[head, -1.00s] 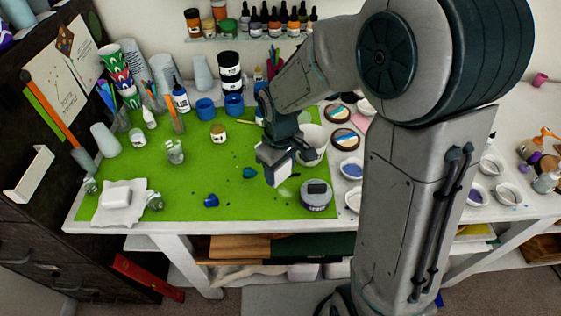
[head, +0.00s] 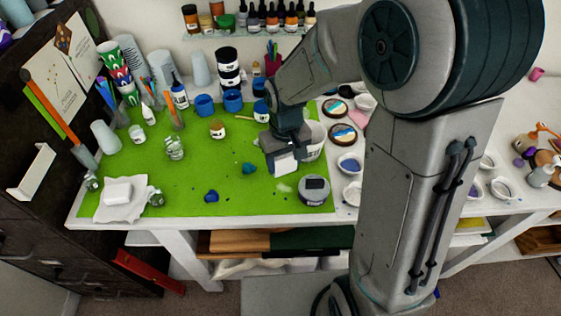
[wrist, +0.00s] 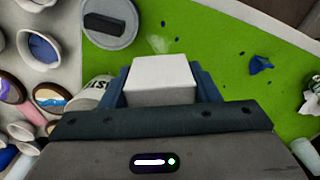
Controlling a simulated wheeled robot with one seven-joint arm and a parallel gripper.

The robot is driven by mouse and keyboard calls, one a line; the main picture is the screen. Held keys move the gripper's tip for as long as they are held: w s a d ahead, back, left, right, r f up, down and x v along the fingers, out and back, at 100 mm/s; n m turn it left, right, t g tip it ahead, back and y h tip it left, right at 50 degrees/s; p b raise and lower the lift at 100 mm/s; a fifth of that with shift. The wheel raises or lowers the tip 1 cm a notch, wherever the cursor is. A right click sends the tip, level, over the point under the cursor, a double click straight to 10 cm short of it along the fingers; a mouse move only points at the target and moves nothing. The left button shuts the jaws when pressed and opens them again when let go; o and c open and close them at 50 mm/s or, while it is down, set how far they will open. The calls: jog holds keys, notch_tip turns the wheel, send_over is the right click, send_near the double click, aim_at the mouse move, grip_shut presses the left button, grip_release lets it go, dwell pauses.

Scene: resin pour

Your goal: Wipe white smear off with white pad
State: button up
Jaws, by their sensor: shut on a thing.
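My gripper (head: 283,152) is shut on a white pad (head: 286,165). In the wrist view the pad (wrist: 162,80) is a pale block between the dark blue fingers (wrist: 160,88). A faint white smear (head: 284,187) lies on the green mat (head: 230,180), left of a grey round tub. The smear also shows in the wrist view (wrist: 158,43), just beyond the pad. The pad is apart from the smear in both views, on its far side in the head view. How high the pad is above the mat I cannot tell.
The grey tub (head: 314,190) stands right of the smear. Blue lumps (head: 249,168) and dark specks lie to its left. A white bucket (head: 314,140) is close behind my gripper. A white block (head: 117,191) rests on a crumpled cloth at left. The mat's middle is mostly clear.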

aim_at(286, 171)
jog(key=shift+d+r+m, duration=0.2)
jog(key=shift+m, duration=0.5)
jog(key=shift+f, duration=0.2)
jog(key=shift+f+b, duration=1.75)
jog(key=shift+f, duration=0.55)
